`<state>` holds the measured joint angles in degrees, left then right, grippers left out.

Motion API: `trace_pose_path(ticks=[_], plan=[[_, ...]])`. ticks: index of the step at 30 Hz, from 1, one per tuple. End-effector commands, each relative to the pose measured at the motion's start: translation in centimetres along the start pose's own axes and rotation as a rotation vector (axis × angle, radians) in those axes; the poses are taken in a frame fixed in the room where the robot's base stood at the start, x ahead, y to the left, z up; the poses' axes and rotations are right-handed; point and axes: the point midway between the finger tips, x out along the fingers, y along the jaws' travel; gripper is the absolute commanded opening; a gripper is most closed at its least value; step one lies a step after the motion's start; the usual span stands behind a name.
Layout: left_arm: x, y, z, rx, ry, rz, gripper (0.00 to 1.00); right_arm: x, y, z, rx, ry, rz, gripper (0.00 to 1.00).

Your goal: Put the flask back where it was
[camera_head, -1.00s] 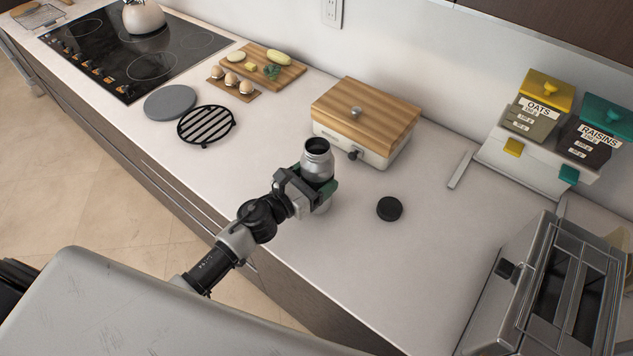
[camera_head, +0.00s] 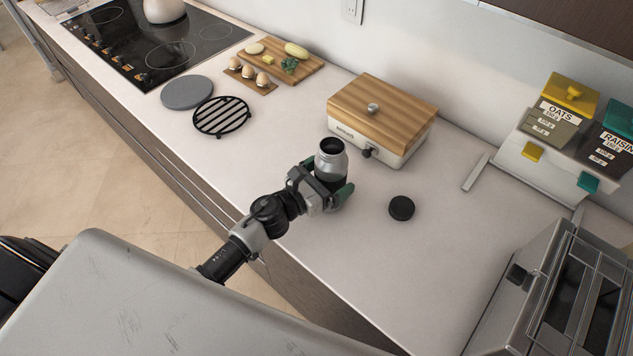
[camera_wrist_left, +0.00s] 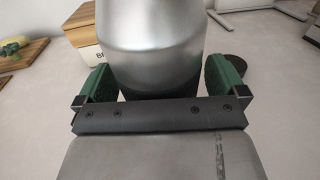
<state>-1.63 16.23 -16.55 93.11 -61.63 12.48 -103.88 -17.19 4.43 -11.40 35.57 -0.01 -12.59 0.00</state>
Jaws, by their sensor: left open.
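The flask (camera_head: 331,158) is a silver bottle with an open dark mouth and a dark band lower down. It stands upright on the counter near its front edge. My left gripper (camera_head: 335,195) is at the flask, with its green fingers on either side of the lower body. In the left wrist view the flask (camera_wrist_left: 152,45) fills the middle, between the two open fingers (camera_wrist_left: 154,82), with gaps beside it. A round black lid (camera_head: 401,208) lies on the counter to the right of the flask. My right gripper is not in view.
A wood-topped box appliance (camera_head: 385,110) stands behind the flask. A black round trivet (camera_head: 221,117) and grey disc (camera_head: 187,93) lie to the left. A toaster oven (camera_head: 545,285) is at the right. Counter between lid and oven is clear.

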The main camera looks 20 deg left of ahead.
Motion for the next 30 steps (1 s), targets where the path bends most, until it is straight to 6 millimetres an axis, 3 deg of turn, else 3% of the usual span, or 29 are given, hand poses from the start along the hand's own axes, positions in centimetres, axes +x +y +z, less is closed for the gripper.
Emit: trace_pose_path(ticks=[5,12,18,30], plan=[[-2.6,0.0,-0.3,0.002,0.003,-0.001,1.0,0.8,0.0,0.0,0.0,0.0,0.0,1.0],[-7.9,0.0,-0.4,0.0,0.003,0.0,1.0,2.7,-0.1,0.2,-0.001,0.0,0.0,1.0],[-10.8,0.0,-0.2,-0.001,0.001,0.001,1.0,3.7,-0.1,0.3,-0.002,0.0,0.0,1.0],[-12.0,0.0,0.2,0.0,0.0,0.0,1.0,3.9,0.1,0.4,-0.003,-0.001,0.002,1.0]])
